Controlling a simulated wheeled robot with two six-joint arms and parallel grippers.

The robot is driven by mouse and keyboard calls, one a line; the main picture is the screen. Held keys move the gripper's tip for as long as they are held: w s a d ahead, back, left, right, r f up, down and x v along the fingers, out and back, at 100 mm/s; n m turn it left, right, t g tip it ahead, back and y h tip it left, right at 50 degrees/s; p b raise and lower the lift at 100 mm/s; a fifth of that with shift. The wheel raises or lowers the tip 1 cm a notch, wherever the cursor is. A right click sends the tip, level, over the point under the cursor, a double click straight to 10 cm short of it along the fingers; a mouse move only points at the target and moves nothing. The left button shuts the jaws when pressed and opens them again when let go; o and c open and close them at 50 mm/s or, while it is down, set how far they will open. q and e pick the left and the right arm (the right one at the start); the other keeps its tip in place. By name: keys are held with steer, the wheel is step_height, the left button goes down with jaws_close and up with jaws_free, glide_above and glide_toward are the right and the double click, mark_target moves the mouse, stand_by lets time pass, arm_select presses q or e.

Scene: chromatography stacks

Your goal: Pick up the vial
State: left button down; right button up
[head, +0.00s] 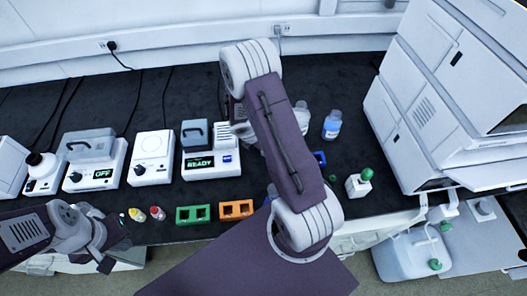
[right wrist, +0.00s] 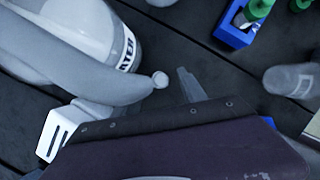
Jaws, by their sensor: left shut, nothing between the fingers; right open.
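Green-capped vials (right wrist: 258,8) stand in a blue rack (right wrist: 231,32) at the top right of the right wrist view. In the head view a blue rack (head: 320,158) shows partly behind my right arm. Small vials with a yellow cap (head: 137,214) and a red cap (head: 157,213) stand at the bench front. I cannot tell which vial is meant. My left gripper (head: 106,265) is shut and empty, low left near the bench edge.
A green rack (head: 193,215) and an orange rack (head: 236,210) sit at the bench front. Several instruments (head: 152,160) line the left. A blue-labelled bottle (head: 332,126), a green-capped bottle (head: 358,184) and a large white stack (head: 430,95) stand on the right.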

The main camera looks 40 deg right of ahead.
steer(key=shift+x, duration=0.95)
steer(key=shift+r, duration=0.15)
steer(key=c, duration=0.4)
arm_select(q)
steer(key=shift+f, duration=0.3)
arm_select(e)
jaws_close()
